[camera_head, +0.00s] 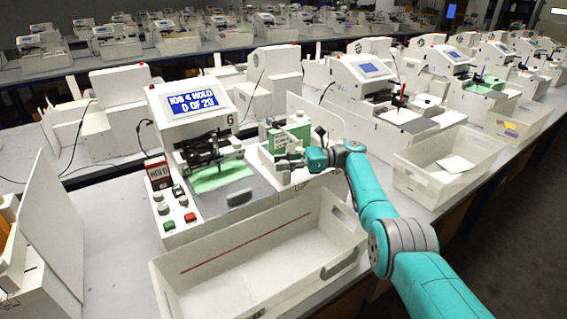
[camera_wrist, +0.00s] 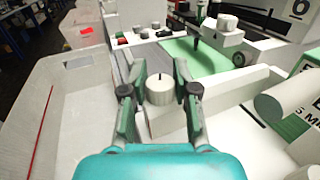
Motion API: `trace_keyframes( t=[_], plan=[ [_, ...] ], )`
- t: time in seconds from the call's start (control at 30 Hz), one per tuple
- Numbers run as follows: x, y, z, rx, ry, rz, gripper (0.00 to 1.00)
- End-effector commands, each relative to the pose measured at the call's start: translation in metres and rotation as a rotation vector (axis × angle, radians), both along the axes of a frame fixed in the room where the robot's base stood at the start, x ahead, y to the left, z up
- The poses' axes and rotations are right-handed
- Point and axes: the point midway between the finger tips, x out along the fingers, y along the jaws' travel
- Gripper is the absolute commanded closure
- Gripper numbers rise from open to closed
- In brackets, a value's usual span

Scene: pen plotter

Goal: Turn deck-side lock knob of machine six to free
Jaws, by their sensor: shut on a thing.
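Machine six (camera_head: 190,105), with a 6 on its front, has a blue screen reading "JOB 4 HOLD 0 OF 20". A white round knob (camera_wrist: 160,92) with a dark pointer line on top stands at the deck side. My gripper (camera_wrist: 160,80) is shut on this knob, one finger on each side of it. The pointer line runs roughly away from my wrist. In the head view my gripper (camera_head: 292,161) is at the right of the deck, and its fingers hide most of the knob. No label for the lock positions is readable.
A green sheet (camera_head: 220,176) lies on the deck under the pen carriage (camera_head: 210,150). A white, green-labelled container (camera_head: 290,132) stands close behind my gripper. An empty white bin (camera_head: 250,255) is in front. A control panel (camera_head: 172,205) with knobs and buttons is at left.

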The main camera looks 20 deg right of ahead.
Motion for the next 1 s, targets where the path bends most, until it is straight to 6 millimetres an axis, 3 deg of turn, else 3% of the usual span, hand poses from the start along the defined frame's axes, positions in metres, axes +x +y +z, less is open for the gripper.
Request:
trace_keyframes(
  t=[0.03,0.1,0.13,0.57,1.0],
  plan=[
    [0.000,0.000,-0.002,-0.001,0.003,0.000,0.66],
    [0.000,0.000,-0.002,-0.001,0.002,0.000,0.48],
    [0.000,0.000,-0.002,-0.001,0.002,0.000,0.45],
    [0.000,0.000,0.007,-0.001,-0.001,0.000,0.45],
    [0.000,0.000,0.078,-0.001,-0.001,0.000,0.45]
  ],
)
